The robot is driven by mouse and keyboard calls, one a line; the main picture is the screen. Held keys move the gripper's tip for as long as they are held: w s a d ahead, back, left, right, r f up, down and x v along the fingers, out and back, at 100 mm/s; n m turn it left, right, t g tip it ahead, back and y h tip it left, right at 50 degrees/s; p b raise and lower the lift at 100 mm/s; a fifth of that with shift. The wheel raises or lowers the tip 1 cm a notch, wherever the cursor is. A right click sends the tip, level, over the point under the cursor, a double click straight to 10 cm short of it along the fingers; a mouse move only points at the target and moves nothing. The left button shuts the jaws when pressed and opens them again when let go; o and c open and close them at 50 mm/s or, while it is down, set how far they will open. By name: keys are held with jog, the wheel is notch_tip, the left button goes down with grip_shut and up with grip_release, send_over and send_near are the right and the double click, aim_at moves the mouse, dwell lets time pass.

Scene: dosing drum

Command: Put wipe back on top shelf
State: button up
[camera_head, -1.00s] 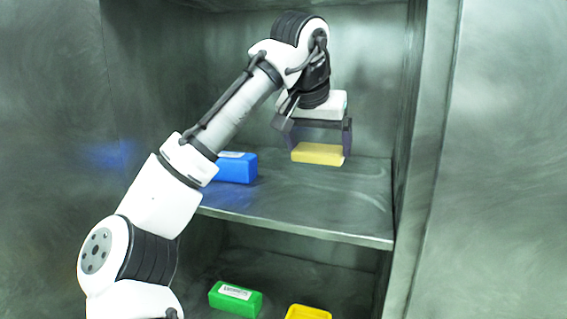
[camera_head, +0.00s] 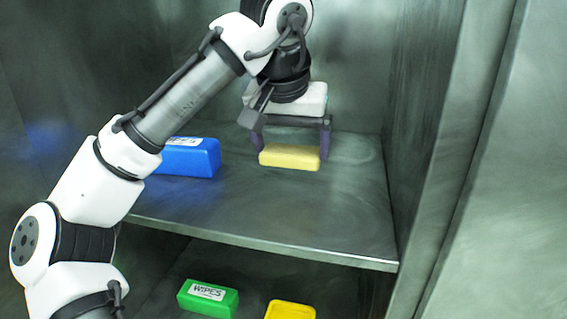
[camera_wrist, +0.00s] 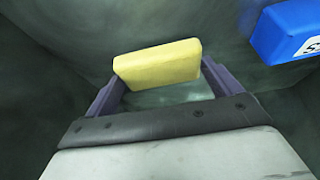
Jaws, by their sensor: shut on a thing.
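The wipe (camera_head: 290,157) is a pale yellow block, held level over the top shelf (camera_head: 275,215), toward its right side. My gripper (camera_head: 291,150) points down and its two purple fingers are shut on the wipe's ends. The wrist view shows the wipe (camera_wrist: 158,65) between the fingertips. The wipe is low over the shelf surface; I cannot tell whether it touches.
A blue box marked as wipes (camera_head: 195,158) stands left on the same shelf, partly behind my arm. A green wipes box (camera_head: 207,299) and a yellow container (camera_head: 290,311) are on the level below. The cabinet's right wall (camera_head: 425,130) is near.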

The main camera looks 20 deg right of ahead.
notch_tip(320, 180, down, 5)
jog(key=shift+p, duration=0.5)
jog(key=o, duration=0.6)
jog(key=b+v, duration=0.2)
jog(key=v, duration=1)
jog(key=shift+d+r, duration=0.1)
